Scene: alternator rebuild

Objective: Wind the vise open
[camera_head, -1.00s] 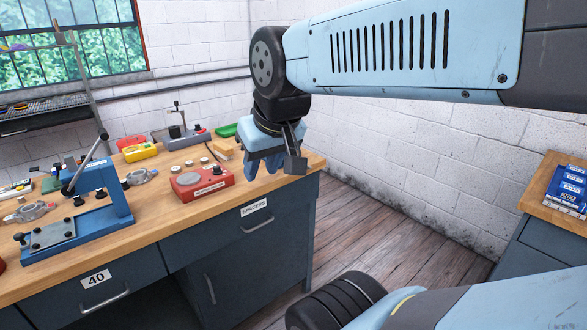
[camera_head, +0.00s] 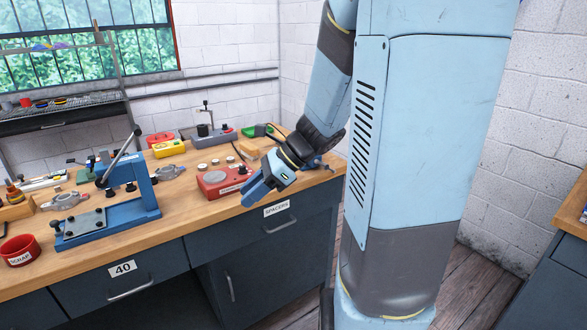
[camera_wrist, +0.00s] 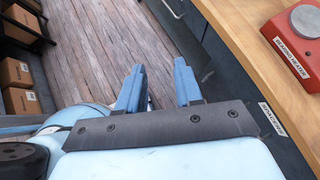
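My gripper (camera_head: 252,194) is in front of the bench's front edge, by the red box and above the drawer labelled "SPACERS". In the wrist view its two blue fingers (camera_wrist: 158,82) stand apart with nothing between them and floor beyond. A blue and grey fixture (camera_head: 319,168) sits at the right end of the bench, mostly hidden behind my forearm. It may be the vise, but I cannot make out its jaws or handle. The wrist view does not show it.
The red box (camera_head: 222,181) is close behind my gripper and also shows in the wrist view (camera_wrist: 292,33). A blue lever press (camera_head: 140,192) and a red scrap cup (camera_head: 20,250) stand left. A grey stand (camera_head: 207,133) is at the back. Open floor lies right of the bench.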

